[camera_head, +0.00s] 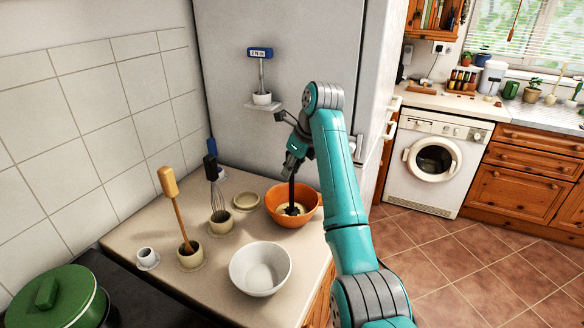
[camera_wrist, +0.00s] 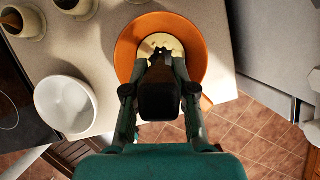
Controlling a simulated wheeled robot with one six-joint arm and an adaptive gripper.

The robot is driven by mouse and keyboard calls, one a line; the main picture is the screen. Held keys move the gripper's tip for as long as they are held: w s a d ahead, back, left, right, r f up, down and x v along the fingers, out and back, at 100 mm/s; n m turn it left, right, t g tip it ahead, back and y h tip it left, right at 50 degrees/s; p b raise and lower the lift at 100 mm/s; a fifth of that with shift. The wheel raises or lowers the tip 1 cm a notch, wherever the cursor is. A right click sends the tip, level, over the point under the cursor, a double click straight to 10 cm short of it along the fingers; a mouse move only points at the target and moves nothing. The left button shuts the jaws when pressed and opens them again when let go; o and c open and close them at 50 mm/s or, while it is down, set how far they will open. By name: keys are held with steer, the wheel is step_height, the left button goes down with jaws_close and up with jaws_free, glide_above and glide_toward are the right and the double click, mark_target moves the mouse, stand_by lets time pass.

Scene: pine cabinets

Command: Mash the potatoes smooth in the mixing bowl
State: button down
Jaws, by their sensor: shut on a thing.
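The orange mixing bowl (camera_head: 312,208) stands near the far right corner of the counter; it also shows in the wrist view (camera_wrist: 127,45). Pale potatoes (camera_wrist: 153,44) lie in its bottom. My gripper (camera_head: 294,158) is above the bowl, shut on the dark handle of a masher (camera_head: 292,190). In the wrist view the masher's black handle (camera_wrist: 160,100) sits between the fingers and hides part of the bowl. The masher stands roughly upright with its dark head down in the bowl at the potatoes. How smooth the potatoes are, I cannot tell.
A white bowl (camera_head: 260,270) stands in front of the orange bowl. Holders at the left carry a whisk (camera_head: 217,195) and a wooden-handled tool (camera_head: 175,205); another holder (camera_head: 246,201) is empty. A small cup (camera_head: 147,257) and a green pot (camera_head: 58,300) are nearer. A tall grey fridge (camera_head: 275,90) rises behind.

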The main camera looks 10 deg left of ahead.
steer(key=shift+f, duration=0.55)
stand_by(0.8)
steer(key=shift+d, duration=0.1)
